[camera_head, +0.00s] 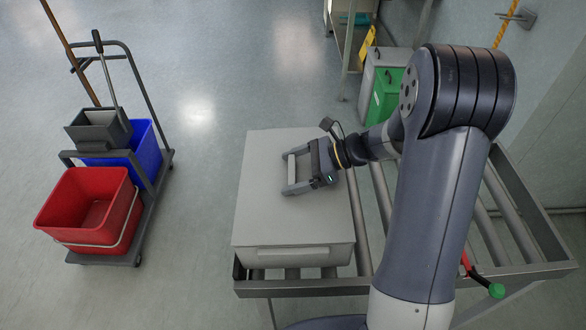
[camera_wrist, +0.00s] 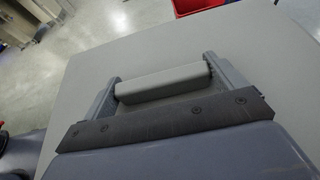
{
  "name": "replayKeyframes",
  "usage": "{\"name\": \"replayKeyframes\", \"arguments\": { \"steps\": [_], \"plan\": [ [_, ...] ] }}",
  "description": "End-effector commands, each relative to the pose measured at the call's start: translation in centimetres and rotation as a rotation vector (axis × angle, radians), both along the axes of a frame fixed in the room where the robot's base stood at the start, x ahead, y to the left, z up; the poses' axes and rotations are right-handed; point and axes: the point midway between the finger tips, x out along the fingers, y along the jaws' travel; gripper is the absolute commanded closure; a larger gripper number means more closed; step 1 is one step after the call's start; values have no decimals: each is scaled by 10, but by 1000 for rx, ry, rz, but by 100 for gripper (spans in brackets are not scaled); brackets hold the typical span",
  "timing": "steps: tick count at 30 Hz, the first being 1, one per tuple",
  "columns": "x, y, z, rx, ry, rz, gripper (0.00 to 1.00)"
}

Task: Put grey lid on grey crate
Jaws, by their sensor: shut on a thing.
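The grey lid (camera_head: 280,220) lies flat over the top of the grey crate (camera_head: 292,256), which stands on a roller table. I cannot tell from here whether the lid is fully seated all round. My gripper (camera_head: 289,173) is at the lid's upper middle, its two fingers closed on the pale bar handle of the lid. In the wrist view my gripper (camera_wrist: 162,82) has a finger at each end of the handle, and the lid's flat top (camera_wrist: 200,45) spreads out beyond it. The inside of the crate is hidden.
The roller table (camera_head: 520,225) has bare rollers to the right of the crate. A cleaning trolley with a red bucket (camera_head: 90,210) and a blue bucket (camera_head: 150,150) stands on the left. Green and grey bins (camera_head: 386,95) stand behind. Open floor lies between trolley and table.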

Motion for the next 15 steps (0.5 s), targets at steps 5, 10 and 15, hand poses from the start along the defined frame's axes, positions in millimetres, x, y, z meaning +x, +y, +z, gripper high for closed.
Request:
{"name": "replayKeyframes", "arguments": {
  "steps": [5,10,15],
  "plan": [
    [0,0,0,1,0,0,40],
    [0,0,0,0,0,0,0],
    [0,0,0,0,0,0,0]
  ]
}}
